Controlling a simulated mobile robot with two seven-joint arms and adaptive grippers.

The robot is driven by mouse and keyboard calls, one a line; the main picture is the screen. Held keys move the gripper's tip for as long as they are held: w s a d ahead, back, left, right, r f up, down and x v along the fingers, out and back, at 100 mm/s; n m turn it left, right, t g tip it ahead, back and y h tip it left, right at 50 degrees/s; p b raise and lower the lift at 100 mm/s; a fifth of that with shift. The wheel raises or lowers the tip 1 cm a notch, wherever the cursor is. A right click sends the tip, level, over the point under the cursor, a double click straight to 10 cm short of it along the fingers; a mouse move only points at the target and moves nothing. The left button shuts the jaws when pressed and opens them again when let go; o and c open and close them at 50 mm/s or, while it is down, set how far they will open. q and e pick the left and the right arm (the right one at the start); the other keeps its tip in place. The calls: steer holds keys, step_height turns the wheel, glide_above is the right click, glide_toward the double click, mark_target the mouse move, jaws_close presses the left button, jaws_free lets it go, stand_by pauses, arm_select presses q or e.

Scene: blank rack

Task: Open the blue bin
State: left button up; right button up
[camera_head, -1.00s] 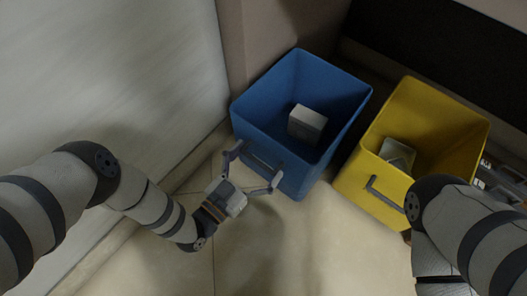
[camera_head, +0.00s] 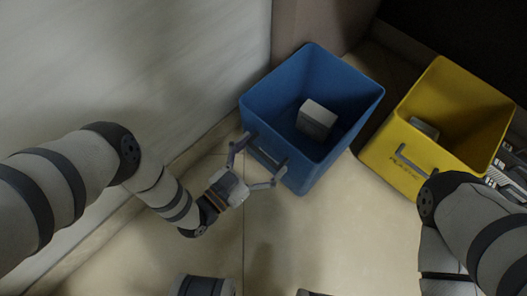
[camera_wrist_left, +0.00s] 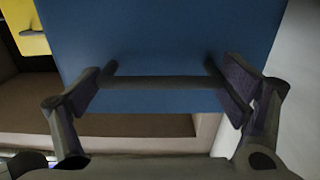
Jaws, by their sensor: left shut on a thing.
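The blue bin (camera_head: 312,84) is an open-topped box with a pale box (camera_head: 317,118) lying inside. It stands out in front of the dark rack recess, beside the yellow bin. My left gripper (camera_head: 261,160) is at its front face, with one finger at each end of the bar handle. In the left wrist view the handle (camera_wrist_left: 165,83) runs between the two fingers, in front of the blue face. The left gripper is shut on this handle.
A yellow bin (camera_head: 395,168) with a handle and a pale item inside stands open to the right. A pale wall (camera_head: 150,60) rises close on the left. Tiled floor (camera_head: 330,235) in front of the bins is clear.

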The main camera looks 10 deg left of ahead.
arm_select(q)
steer(key=shift+w+a+r, duration=0.1)
steer(key=shift+w+r, duration=0.05)
steer(key=o, duration=1.4)
steer(key=shift+o, duration=0.2)
steer(key=v, duration=1.2)
